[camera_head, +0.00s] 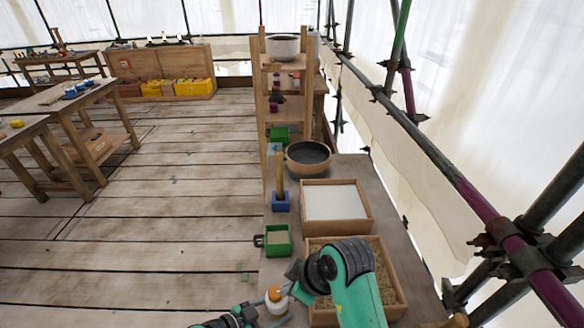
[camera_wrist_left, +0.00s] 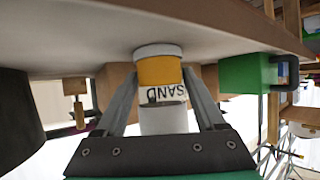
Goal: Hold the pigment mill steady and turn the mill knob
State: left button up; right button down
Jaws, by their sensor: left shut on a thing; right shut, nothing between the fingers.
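In the left wrist view the mill (camera_wrist_left: 160,72) appears upside down, with a yellow-orange band and a "SAND" label. My left gripper (camera_head: 259,308) is shut around its body from the left; its fingers (camera_wrist_left: 160,90) flank it in the wrist view. My right gripper (camera_head: 290,287) is shut and empty close beside the knob; its arm partly hides it, and I cannot tell whether it touches.
A green box (camera_head: 278,252) with a side handle stands behind the mill; it also shows in the left wrist view (camera_wrist_left: 240,76). A sand tray (camera_head: 400,294) lies under my right arm, a white-filled tray (camera_head: 368,213) beyond it. A blue holder (camera_head: 281,203) and a bowl (camera_head: 289,163) stand farther back.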

dwell(0.3)
pick_arm(q)
jog(key=o, duration=1)
jog(key=shift+c, duration=0.2)
